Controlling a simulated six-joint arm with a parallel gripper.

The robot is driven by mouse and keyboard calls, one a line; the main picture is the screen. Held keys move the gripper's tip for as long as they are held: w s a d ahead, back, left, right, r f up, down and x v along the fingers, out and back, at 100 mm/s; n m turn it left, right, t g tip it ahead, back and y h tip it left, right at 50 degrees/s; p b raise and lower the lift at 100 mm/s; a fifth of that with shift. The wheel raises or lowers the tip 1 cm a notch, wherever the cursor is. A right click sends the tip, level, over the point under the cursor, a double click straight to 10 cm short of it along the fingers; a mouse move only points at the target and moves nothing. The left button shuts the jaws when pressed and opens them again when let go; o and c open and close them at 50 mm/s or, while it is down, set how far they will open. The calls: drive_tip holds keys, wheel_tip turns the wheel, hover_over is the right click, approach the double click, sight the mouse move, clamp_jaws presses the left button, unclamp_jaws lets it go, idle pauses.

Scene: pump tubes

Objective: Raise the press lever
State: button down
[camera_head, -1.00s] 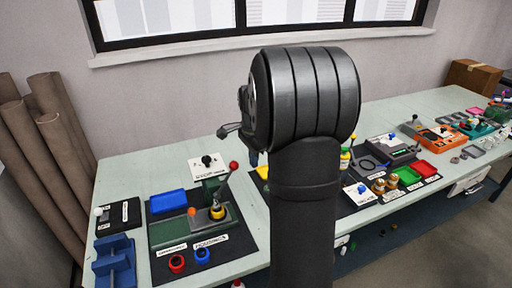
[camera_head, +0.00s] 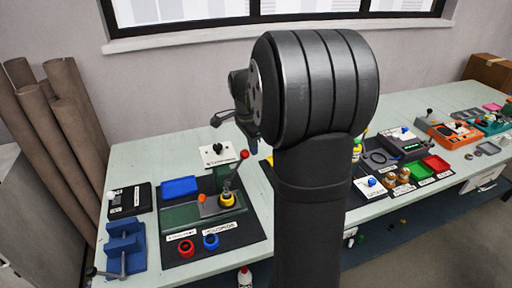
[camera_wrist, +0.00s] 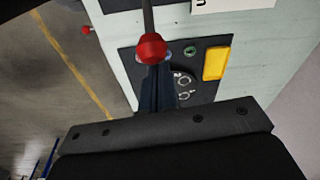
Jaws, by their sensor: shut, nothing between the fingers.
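The green press (camera_head: 195,212) stands on a dark mat at the left of the table in the head view. Its press lever (camera_head: 235,172) leans up to the right, with a red ball on its end. My gripper is partly hidden behind my arm in the head view; its dark parts show above and near the lever. In the wrist view my gripper (camera_wrist: 157,85) is shut and empty. A red ball (camera_wrist: 151,48) on a thin rod, which looks like the lever's end, shows right at the fingertips. I cannot tell whether they touch.
A blue tray (camera_head: 179,188), a white panel box (camera_head: 217,155) and red and blue rings surround the press. A blue vise (camera_head: 124,247) stands at the front left. A yellow tray (camera_wrist: 217,62) shows in the wrist view. Other stations fill the right side.

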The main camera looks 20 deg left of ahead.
drive_tip(key=shift+s+a+r+t+h, duration=0.4)
drive_tip(key=shift+s+a+t, duration=0.1)
drive_tip(key=s+a+r+t+h, duration=0.2)
drive_tip(key=s+a+t+h, duration=0.1)
drive_tip(key=s+a, duration=0.2)
drive_tip(key=shift+s+a, duration=0.3)
drive_tip(key=shift+s, duration=0.05)
idle(0.3)
wheel_tip(320, 180, up, 9)
drive_tip(key=s+a, duration=0.2)
drive_tip(key=shift+a, duration=0.15)
idle(0.3)
